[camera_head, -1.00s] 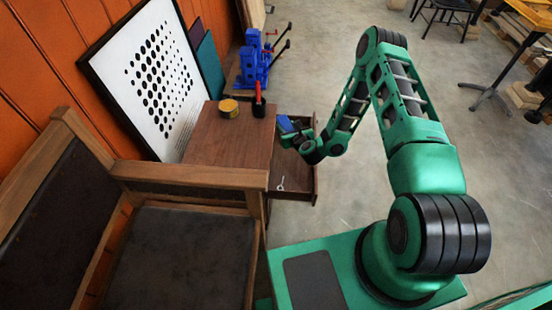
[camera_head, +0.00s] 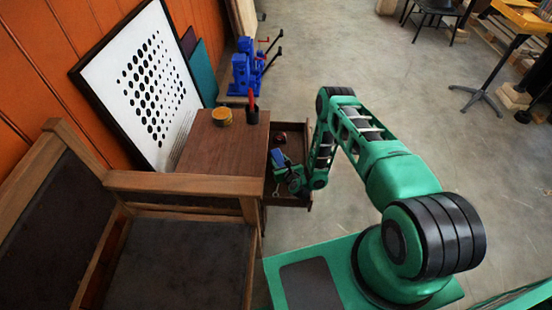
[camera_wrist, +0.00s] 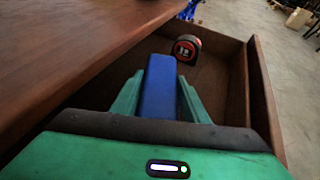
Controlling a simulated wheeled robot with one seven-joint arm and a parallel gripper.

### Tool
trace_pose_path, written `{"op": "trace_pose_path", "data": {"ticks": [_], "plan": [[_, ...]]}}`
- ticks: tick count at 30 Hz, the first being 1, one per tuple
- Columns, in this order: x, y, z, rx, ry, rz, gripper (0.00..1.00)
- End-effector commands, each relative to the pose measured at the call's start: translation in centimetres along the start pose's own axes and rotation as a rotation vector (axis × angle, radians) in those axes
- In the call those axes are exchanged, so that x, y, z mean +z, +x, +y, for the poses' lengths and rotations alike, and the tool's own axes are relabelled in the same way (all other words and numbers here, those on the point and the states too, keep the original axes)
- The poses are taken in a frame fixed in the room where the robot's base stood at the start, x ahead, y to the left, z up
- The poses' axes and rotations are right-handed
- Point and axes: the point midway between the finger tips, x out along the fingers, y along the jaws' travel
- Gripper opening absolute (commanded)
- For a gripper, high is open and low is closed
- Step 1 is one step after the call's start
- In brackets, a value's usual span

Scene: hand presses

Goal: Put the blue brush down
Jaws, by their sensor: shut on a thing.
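The blue brush (camera_wrist: 158,88) shows in the wrist view as a blue block held between the two green fingers of my gripper (camera_wrist: 160,95). My gripper (camera_head: 285,170) is shut on it. In the head view the brush (camera_head: 277,156) shows as a small blue patch at my gripper, over the open drawer (camera_head: 292,202) of the wooden cabinet. In the wrist view the brush is over the drawer's inside, beside the cabinet top's edge. Whether it touches the drawer floor I cannot tell.
A round red and black tape measure (camera_wrist: 186,48) lies in the drawer. The drawer's right wall (camera_wrist: 262,95) stands close. The cabinet top (camera_head: 205,150) holds a yellow tin (camera_head: 222,117) and a dark cup with a red item (camera_head: 252,113). An armchair (camera_head: 180,255) stands in front.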

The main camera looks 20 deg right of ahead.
Motion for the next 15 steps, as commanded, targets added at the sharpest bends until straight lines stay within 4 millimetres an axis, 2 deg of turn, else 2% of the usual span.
{"op": "trace_pose_path", "data": {"ticks": [5,11,15], "plan": [[0.0,1.0,0.0,0.000,0.001,-0.003,0.10],[1.3,3.8,-0.1,-0.001,0.001,-0.003,0.10],[0.2,4.2,-0.1,0.000,-0.001,0.000,0.10]]}}
